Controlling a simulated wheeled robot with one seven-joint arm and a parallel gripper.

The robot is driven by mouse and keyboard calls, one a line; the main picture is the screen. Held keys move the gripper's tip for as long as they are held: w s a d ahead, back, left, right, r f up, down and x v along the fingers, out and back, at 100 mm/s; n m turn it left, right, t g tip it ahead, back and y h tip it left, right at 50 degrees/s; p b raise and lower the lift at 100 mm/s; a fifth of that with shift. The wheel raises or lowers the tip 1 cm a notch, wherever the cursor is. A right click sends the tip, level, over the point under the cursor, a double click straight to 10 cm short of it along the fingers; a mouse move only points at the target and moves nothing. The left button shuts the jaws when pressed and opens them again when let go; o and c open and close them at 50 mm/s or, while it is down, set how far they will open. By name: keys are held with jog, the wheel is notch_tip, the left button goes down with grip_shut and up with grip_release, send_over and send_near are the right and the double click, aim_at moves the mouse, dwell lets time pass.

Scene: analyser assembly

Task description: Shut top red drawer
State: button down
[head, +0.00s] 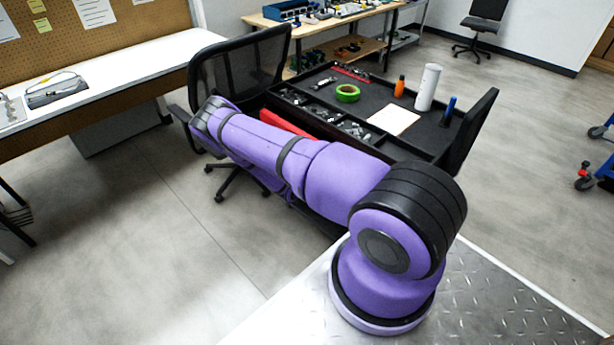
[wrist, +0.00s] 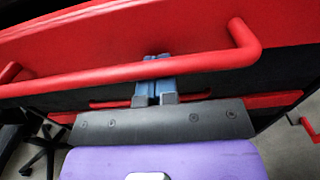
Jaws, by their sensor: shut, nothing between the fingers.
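The red drawer front (wrist: 110,38), with a long red bar handle (wrist: 215,62), fills the upper part of the wrist view. A dark gap shows below it, above a lower red drawer (wrist: 275,100). My gripper (wrist: 157,92) is shut and empty, its blue-grey fingertips at the middle of the handle. The bar overlaps the fingers in the picture; I cannot tell whether they touch it. In the head view a red part (head: 288,123) juts out at the cart's left side. My arm hides the gripper and most of the drawer there.
The black cart top (head: 370,95) holds green tape (head: 347,93), an orange bottle (head: 399,86), a white cylinder (head: 428,87) and small parts. A black office chair (head: 240,75) stands close to its left. The floor at lower left is clear.

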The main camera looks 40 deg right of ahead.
jog(key=d, duration=0.6)
jog(key=shift+w, duration=0.1)
jog(key=shift+d, duration=0.3)
jog(key=shift+d+r, duration=0.1)
jog(key=shift+r, duration=0.05)
jog(key=shift+a, duration=0.4)
jog(key=a, duration=1.4)
jog(key=shift+s, duration=0.25)
